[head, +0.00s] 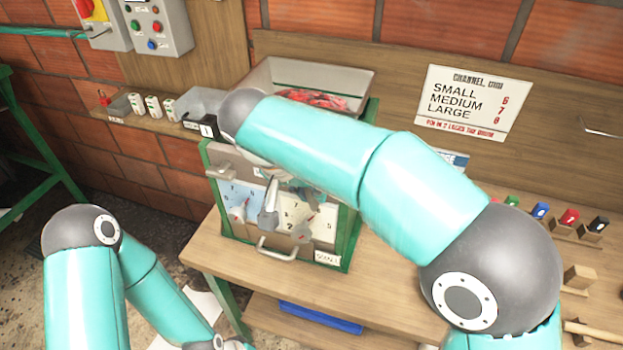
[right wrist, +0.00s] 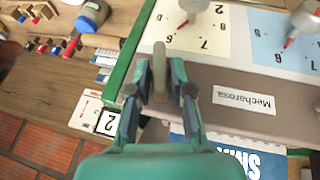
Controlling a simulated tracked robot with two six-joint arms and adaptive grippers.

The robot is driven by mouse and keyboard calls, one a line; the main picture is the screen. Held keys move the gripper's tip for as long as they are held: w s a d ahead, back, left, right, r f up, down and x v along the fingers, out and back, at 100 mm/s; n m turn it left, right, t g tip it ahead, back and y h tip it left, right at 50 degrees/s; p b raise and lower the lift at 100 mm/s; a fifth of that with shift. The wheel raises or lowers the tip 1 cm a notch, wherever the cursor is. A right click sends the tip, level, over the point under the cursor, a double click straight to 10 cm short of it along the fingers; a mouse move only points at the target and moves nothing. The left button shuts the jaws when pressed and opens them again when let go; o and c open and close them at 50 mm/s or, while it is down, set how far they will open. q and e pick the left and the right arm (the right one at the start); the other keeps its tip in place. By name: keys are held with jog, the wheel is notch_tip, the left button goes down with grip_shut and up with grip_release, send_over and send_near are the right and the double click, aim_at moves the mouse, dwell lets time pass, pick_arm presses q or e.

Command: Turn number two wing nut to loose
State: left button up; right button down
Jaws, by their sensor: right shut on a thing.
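The number two wing nut (right wrist: 158,72) is a grey upright metal wing at the panel edge in the right wrist view. A small number 2 plate (right wrist: 108,122) is beside it. My right gripper (right wrist: 160,66) has its fingers on both sides of the wing, shut on it. In the head view my right arm hides the wing nut and most of that gripper. The pulper (head: 345,235) has a green frame and a front panel with dials. A number 1 plate (head: 207,130) shows at its other side. My left arm is low at the left; its gripper is out of view.
A hopper (head: 358,78) with red fruit tops the pulper. Dial knobs with red pointers, one at the right (head: 301,232), are close to the gripper. A sign (head: 474,102) hangs on the back board. Colored-handled items (head: 569,217) stand on the bench at right. A blue tray (head: 320,318) is below.

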jog(key=c, duration=1)
grip_release()
